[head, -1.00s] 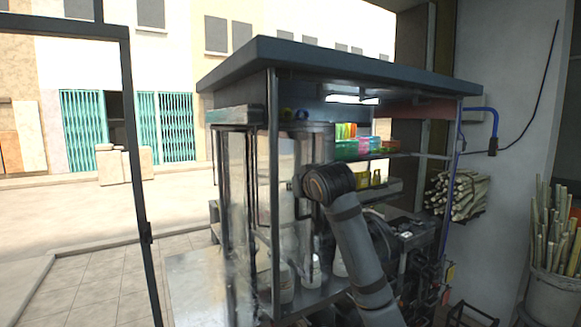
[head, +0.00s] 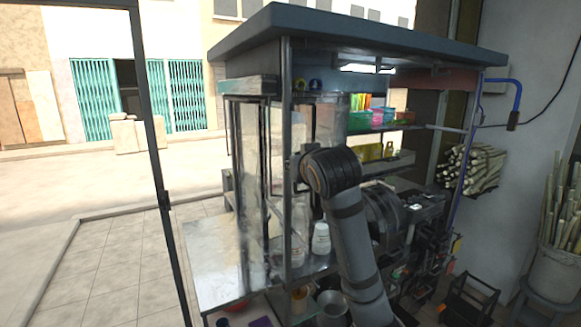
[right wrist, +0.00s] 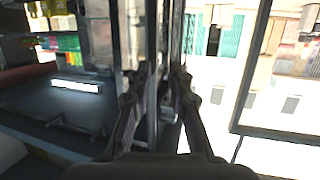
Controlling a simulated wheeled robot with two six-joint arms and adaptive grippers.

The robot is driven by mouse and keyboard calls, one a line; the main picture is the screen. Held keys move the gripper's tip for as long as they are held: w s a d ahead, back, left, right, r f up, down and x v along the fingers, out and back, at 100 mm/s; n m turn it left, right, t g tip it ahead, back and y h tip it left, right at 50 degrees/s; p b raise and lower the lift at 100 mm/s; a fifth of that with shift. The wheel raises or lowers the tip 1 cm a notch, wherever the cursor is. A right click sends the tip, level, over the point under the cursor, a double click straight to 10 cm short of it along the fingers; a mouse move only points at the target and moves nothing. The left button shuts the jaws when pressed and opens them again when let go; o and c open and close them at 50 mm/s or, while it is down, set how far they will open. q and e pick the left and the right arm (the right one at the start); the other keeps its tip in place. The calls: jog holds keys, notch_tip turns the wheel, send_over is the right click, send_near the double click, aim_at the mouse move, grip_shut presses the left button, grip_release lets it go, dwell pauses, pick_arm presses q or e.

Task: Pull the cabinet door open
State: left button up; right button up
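The glass-sided cabinet (head: 287,215) of the press stall stands mid-view in the head view, under a dark roof. Its tall framed glass door panel (head: 250,185) is on the left side, behind the front post. My right arm reaches up in front of the cabinet, and my right gripper (head: 297,166) is close to this post, its fingers small and partly hidden. In the right wrist view, the right gripper's fingers (right wrist: 160,75) are drawn together on both sides of a vertical door frame bar (right wrist: 153,45) and appear to pinch it. My left gripper is out of view.
Colored boxes (head: 368,118) and bottles (head: 321,238) stand on the cabinet's shelves. Cane bundles (head: 470,168) and a bucket of cane (head: 555,275) are at the right. Paved floor (head: 110,260) left of the cabinet is open. A dark vertical post (head: 163,197) stands at the left.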

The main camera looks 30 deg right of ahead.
jog(key=s+a+p, duration=0.2)
jog(key=a, duration=0.1)
jog(key=shift+s+a, duration=0.15)
dwell(0.5)
